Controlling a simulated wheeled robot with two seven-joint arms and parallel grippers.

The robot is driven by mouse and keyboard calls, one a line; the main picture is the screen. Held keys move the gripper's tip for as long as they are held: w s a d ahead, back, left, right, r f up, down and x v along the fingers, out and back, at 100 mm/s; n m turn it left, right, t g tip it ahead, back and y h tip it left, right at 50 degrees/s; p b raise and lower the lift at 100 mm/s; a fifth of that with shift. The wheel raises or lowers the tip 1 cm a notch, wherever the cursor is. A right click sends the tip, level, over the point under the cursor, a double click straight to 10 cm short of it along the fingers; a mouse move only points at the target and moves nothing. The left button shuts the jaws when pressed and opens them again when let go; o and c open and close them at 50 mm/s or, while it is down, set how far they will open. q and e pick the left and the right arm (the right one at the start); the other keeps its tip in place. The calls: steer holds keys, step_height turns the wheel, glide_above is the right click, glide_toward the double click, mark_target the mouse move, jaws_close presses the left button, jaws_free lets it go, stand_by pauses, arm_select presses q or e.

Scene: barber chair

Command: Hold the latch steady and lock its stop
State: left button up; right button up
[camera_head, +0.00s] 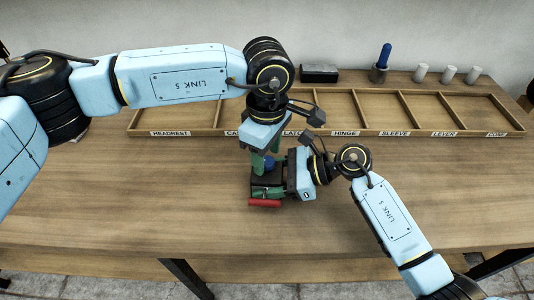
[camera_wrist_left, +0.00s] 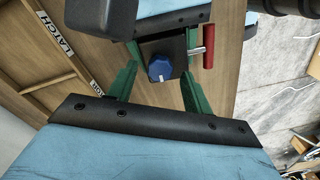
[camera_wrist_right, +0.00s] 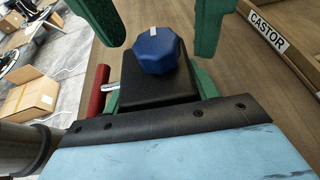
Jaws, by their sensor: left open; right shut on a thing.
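The latch is a black block (camera_head: 264,181) with a faceted blue knob (camera_wrist_right: 156,50) on top, likely its stop, and a red handle (camera_head: 264,203) on a metal rod. It is over the front middle of the table; I cannot tell whether it touches the wood. My right gripper (camera_head: 268,190) comes in from the right and is shut on the black block. My left gripper (camera_wrist_left: 158,80) points down from above, open, its green fingers on either side of the blue knob. In the right wrist view those fingers straddle the knob from above, with gaps visible.
A wooden divided tray (camera_head: 230,113) with labelled compartments lies behind the grippers. A black block (camera_head: 319,73), a blue-handled tool in a cup (camera_head: 379,74) and several white cylinders (camera_head: 447,75) stand at the back. The table's front (camera_head: 130,215) is clear.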

mark_target(267, 160)
arm_select(q)
step_height(267, 160, up, 11)
stand_by(0.3)
